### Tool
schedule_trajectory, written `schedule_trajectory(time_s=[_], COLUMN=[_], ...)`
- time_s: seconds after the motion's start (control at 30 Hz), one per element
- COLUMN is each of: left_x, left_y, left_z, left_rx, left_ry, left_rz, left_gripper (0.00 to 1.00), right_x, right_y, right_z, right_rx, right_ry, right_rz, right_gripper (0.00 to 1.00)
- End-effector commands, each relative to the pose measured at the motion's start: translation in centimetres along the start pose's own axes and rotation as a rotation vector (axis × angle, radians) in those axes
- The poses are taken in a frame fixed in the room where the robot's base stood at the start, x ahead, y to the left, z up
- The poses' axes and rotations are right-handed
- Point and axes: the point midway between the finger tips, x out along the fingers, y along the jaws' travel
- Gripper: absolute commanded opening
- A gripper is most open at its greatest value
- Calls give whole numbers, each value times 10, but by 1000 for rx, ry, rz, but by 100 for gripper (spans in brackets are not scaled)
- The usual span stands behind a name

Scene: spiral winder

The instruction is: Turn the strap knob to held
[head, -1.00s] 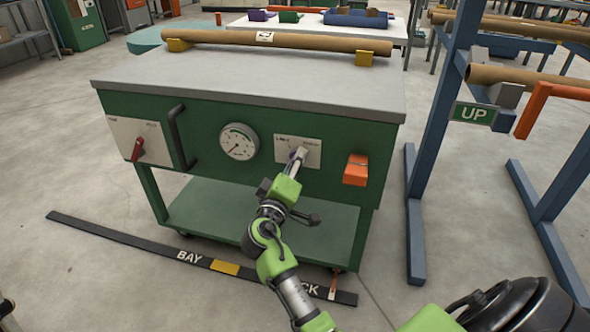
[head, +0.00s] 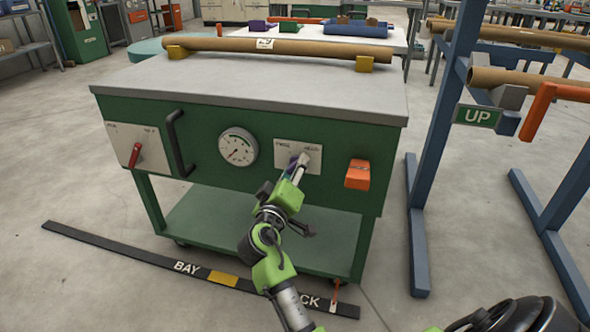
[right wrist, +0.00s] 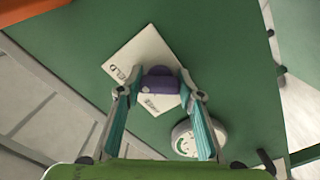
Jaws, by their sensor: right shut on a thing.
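The strap knob is purple and sits on a white label plate (head: 284,151) on the green cart's front panel. In the right wrist view the knob (right wrist: 158,80) lies between the two fingertips, and the plate (right wrist: 140,52) shows lettering at its left and lower corners. My right gripper (head: 301,161) reaches up to the plate and is shut on the knob; the right wrist view shows its fingers (right wrist: 160,92) on either side of it. The fingers hide most of the knob in the head view. Which label it points at is unclear. My left gripper is out of view.
A round gauge (head: 238,147) and a black handle (head: 176,143) are left of the plate, with a red switch (head: 135,155) further left. An orange box (head: 358,174) is to its right. A cardboard tube (head: 300,47) lies on top. A blue rack (head: 433,180) stands at right.

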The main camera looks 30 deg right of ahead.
Motion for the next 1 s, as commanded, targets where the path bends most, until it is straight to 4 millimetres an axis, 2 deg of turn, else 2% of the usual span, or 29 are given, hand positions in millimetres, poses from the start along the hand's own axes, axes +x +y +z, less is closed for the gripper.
schedule_trajectory(time_s=[0.17,0.2,0.27,0.67,0.77,1.0], left_x=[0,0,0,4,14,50], left_y=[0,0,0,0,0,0], left_z=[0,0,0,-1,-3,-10], left_rx=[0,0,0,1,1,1], left_ry=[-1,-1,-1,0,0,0], left_rz=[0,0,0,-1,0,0], left_gripper=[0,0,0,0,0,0], right_x=[-1,-1,-1,0,0,0], right_y=[-2,-2,-2,1,3,7], right_z=[2,2,2,-1,-2,-5], right_rx=[3,3,2,-16,-65,-303], right_ry=[-5,-5,-4,-1,-1,0], right_rz=[-5,-5,-5,-1,-1,-1], right_gripper=[13,39,51,51,51,51])
